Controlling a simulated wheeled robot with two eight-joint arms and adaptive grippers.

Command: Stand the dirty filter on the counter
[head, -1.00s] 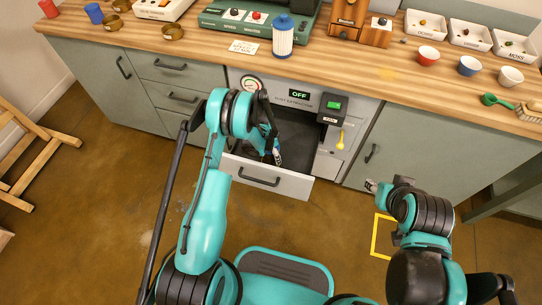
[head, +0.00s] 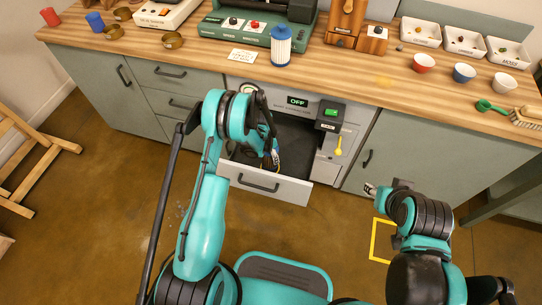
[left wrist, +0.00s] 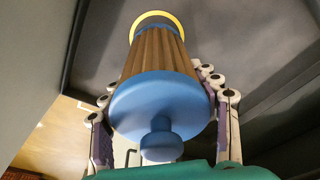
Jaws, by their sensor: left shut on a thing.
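The dirty filter (left wrist: 160,55) has brown pleats, blue end caps and a yellow ring at its far end. My left gripper (left wrist: 163,112) is shut on it, with its fingers on both sides, and the blue knob end faces the wrist camera. In the head view my left gripper (head: 270,158) is down in the open drawer of the dust extractor, and my arm hides most of the filter. The wooden counter (head: 385,75) runs above. My right gripper (head: 370,189) hangs low before the right cabinet; its fingers are too small to read.
A white filter with blue caps (head: 281,46) stands on the counter near its front edge, beside a paper label (head: 243,55). The drawer front (head: 265,183) sticks out below. Bowls (head: 424,63) and trays stand at the right. Counter room between filter and bowls is free.

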